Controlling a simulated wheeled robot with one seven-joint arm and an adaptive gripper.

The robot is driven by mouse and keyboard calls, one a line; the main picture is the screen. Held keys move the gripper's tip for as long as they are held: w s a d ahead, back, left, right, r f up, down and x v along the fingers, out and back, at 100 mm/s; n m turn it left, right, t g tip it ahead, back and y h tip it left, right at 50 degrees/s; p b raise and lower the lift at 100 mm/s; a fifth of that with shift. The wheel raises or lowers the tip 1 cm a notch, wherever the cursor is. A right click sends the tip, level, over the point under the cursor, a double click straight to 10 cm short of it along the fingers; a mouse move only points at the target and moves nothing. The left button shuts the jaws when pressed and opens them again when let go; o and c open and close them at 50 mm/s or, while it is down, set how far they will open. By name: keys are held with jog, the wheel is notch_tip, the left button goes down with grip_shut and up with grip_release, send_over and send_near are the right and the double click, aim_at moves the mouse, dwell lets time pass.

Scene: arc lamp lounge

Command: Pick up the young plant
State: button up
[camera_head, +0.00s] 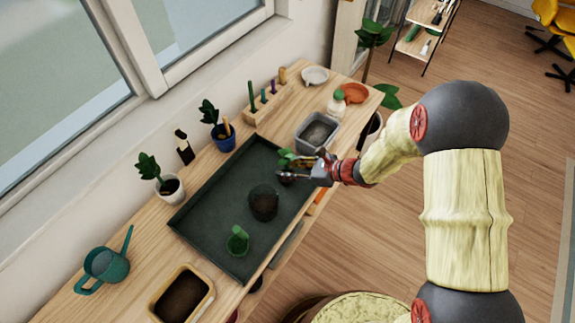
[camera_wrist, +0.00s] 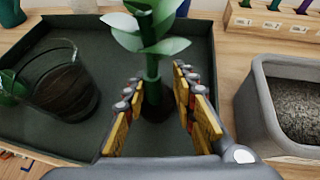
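The young plant (camera_head: 286,156) has broad green leaves and stands toward the right end of the dark green tray (camera_head: 208,205). In the wrist view the young plant (camera_wrist: 152,70) is upright, its green stem rising from a dark, round base. My gripper (camera_head: 297,170) is at the plant. In the wrist view the yellow-padded fingers of my gripper (camera_wrist: 158,112) are apart, one on each side of the lower stem, with gaps showing. The base is partly hidden by the fingers, and the leaf tops are cut off.
A clear pot of dark soil (camera_head: 263,203) and a small green item (camera_head: 238,241) stand in the tray. A grey soil container (camera_head: 303,140) is close beside my gripper. Two potted plants (camera_head: 171,188) (camera_head: 222,138) stand along the window side. A watering can (camera_head: 105,265) is at the lower left.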

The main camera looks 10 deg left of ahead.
jog(key=shift+s+f, duration=0.1)
grip_shut()
jog(key=shift+s, duration=0.1)
dwell(0.3)
